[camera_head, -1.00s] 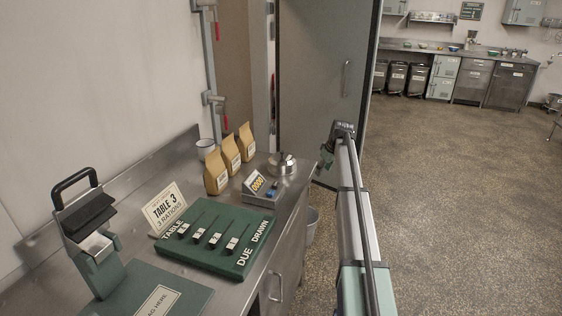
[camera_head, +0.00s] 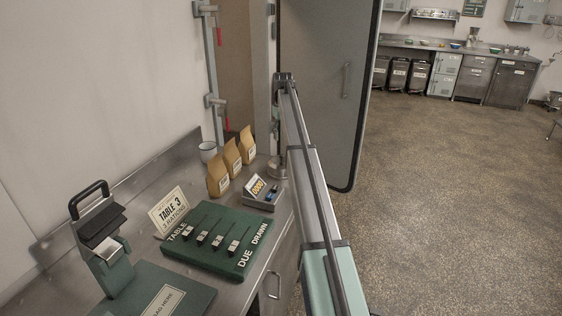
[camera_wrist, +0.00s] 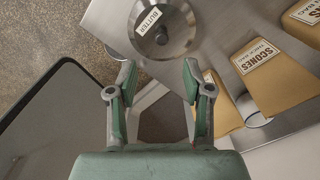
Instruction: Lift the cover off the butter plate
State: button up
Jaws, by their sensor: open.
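The butter plate's cover (camera_wrist: 183,37) is a round metal lid with a dark knob in its middle and a white BUTTER label. In the wrist view it is at the top centre, on the steel counter. In the head view the covered butter plate (camera_head: 276,170) stands at the counter's far end, partly hidden by my arm. My gripper (camera_wrist: 158,75) is open and empty. Its fingertips point toward the cover but are apart from it, with the knob ahead of the gap between them. In the head view the gripper is mostly hidden by the arm.
Several paper bags labelled SCONES (camera_wrist: 277,75) stand close beside the plate, on the right in the wrist view. A grey door (camera_head: 335,100) stands open behind.

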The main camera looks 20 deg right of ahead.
jog(key=p, duration=0.1)
send_over(282, 163)
jog(key=w+d, duration=0.1)
jog(key=w, duration=0.1)
notch_tip(282, 163, down, 5)
jog(key=shift+f, duration=0.15)
jog(key=shift+w+a+f+p, duration=0.1)
jog(key=shift+f+p, duration=1.35)
jog(key=shift+f, duration=1.25)
grip_shut()
